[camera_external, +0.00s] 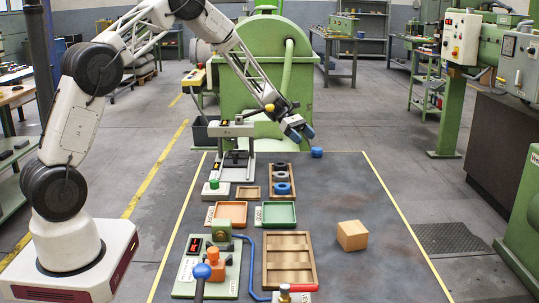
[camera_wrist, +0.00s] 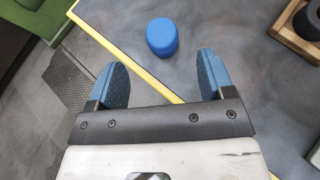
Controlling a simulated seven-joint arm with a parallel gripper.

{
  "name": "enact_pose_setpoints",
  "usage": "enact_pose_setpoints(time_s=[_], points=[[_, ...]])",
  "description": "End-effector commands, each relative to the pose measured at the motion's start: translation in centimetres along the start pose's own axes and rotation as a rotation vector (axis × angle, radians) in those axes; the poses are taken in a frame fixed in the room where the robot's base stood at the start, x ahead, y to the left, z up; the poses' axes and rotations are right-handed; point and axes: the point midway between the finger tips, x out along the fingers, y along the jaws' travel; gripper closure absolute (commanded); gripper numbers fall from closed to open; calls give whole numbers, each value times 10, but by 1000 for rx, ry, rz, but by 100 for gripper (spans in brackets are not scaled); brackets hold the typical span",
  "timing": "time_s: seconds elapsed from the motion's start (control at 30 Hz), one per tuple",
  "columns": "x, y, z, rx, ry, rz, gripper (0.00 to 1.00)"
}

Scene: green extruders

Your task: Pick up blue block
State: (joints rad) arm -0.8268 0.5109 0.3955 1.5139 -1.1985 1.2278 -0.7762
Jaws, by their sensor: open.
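The blue block (camera_external: 317,152) is small and rounded and stands on the dark grey work surface near its far edge. In the wrist view the blue block (camera_wrist: 161,37) lies beyond the fingertips, roughly between the two fingers' lines and apart from both. My gripper (camera_external: 298,131) is open and empty, with blue finger pads, to the left of the block and a little above it in the external view. It also shows in the wrist view (camera_wrist: 160,72), with its fingers spread wide.
A wooden tray (camera_external: 269,184) with ring-shaped parts stands left of the block. A wooden cube (camera_external: 352,235), an orange tray (camera_external: 231,213) and a green tray (camera_external: 279,214) are nearer. A green machine (camera_external: 262,75) rises behind. The surface's right side is mostly clear.

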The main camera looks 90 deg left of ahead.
Motion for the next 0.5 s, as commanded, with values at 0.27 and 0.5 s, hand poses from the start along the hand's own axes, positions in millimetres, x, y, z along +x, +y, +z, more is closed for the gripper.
enact_pose_setpoints(time_s=[0.27, 0.5], points=[[1, 0, 0, 0, 0, -1, 25], [15, -1, 0, 1, 1, -3, 25]])
